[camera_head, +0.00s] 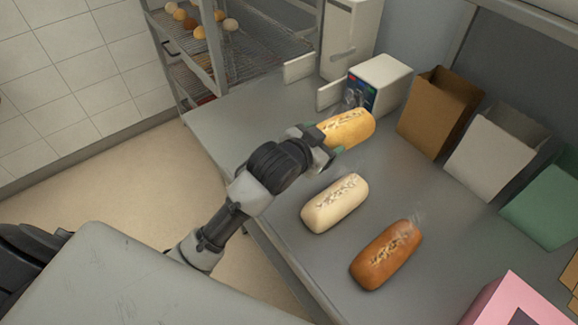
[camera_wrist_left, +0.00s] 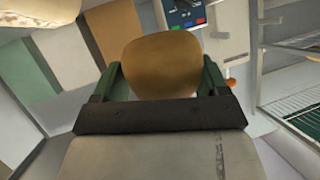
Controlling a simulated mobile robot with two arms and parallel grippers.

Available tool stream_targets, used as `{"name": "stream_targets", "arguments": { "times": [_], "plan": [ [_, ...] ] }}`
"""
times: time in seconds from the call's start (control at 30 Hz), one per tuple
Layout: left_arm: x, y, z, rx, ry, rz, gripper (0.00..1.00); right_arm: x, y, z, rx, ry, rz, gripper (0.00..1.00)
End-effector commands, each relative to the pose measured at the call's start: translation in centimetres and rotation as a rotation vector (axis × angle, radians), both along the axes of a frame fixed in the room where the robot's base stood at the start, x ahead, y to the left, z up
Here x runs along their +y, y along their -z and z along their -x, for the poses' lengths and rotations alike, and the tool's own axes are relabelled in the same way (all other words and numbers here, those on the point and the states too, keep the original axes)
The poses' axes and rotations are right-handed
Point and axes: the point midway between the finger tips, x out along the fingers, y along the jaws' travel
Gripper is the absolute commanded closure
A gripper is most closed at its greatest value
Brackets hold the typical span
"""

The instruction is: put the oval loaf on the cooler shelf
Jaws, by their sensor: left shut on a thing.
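My left gripper (camera_head: 330,143) is shut on a golden oblong loaf (camera_head: 347,128) with a pale, flaky top, over the far part of the grey counter. The wrist view shows the loaf's rounded end (camera_wrist_left: 161,62) between the two green fingers. Whether the loaf is clear of the counter is hard to tell. A pale loaf (camera_head: 335,203) and a brown loaf (camera_head: 386,254) of similar long shape lie on the counter nearer to me. A wire rack (camera_head: 262,48) with several round rolls on its shelves stands at the top left. My right gripper is out of view.
A white device with coloured buttons (camera_head: 385,80) stands just behind the held loaf. Brown (camera_head: 438,110), white (camera_head: 497,145) and green (camera_head: 550,205) boxes line the counter's right side. A pink box (camera_head: 510,305) is at bottom right. Floor (camera_head: 150,170) is clear left of the counter.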

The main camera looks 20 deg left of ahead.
Motion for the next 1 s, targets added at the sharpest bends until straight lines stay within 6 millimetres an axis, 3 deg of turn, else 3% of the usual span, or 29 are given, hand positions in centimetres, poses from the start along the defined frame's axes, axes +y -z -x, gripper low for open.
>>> {"name": "stream_targets", "arguments": {
  "times": [0.3,0.43,0.8,1.0],
  "plan": [
    [-0.1,-0.1,-0.2,-0.001,0.003,0.001,0.55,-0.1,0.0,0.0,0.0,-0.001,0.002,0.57],
    [0.8,0.4,0.1,0.0,0.003,-0.001,0.55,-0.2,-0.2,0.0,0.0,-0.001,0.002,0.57],
    [8.4,5.2,2.6,0.004,0.001,-0.005,0.55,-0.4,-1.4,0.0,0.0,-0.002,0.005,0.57],
    [10.8,6.7,3.3,0.0,0.003,-0.001,0.55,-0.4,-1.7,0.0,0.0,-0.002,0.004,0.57]
  ]
}}
